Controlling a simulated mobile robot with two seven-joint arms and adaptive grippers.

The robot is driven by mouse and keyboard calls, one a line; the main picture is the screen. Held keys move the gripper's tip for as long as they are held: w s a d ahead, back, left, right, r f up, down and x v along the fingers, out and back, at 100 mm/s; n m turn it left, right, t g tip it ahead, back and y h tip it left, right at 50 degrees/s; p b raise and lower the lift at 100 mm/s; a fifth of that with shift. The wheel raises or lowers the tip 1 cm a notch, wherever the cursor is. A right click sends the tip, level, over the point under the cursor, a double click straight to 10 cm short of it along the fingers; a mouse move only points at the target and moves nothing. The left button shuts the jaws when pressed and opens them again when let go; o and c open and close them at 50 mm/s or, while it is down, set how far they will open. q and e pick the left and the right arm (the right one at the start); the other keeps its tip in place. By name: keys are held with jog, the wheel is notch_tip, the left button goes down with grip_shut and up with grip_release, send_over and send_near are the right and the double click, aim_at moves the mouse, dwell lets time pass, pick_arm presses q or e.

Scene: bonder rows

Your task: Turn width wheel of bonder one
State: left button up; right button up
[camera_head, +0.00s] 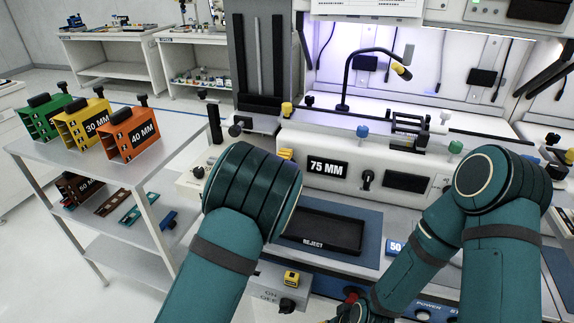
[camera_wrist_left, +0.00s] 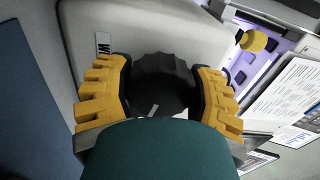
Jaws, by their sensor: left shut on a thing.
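In the left wrist view a black ribbed wheel (camera_wrist_left: 162,72), the width wheel, sits on the pale side of the bonder (camera_wrist_left: 140,28). My left gripper (camera_wrist_left: 165,85) is shut on the wheel, one yellow finger on each side of it. In the head view the bonder (camera_head: 295,145) carries a black label (camera_head: 328,168) reading 75 MM. My left arm hides the wheel and most of the left gripper there. My right arm reaches down to the bottom edge in front of the bonder, and its fingers cannot be made out.
A dark REJECT tray (camera_head: 322,229) lies on a blue mat before the bonder. At left a metal table (camera_head: 70,160) holds green, yellow and orange magazines (camera_head: 128,134). A curved black lamp (camera_head: 347,75) stands behind the bonder. Floor shows at far left.

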pick_arm(q)
jog(key=shift+n, duration=0.9)
jog(key=o, duration=1.2)
jog(key=v, duration=1.2)
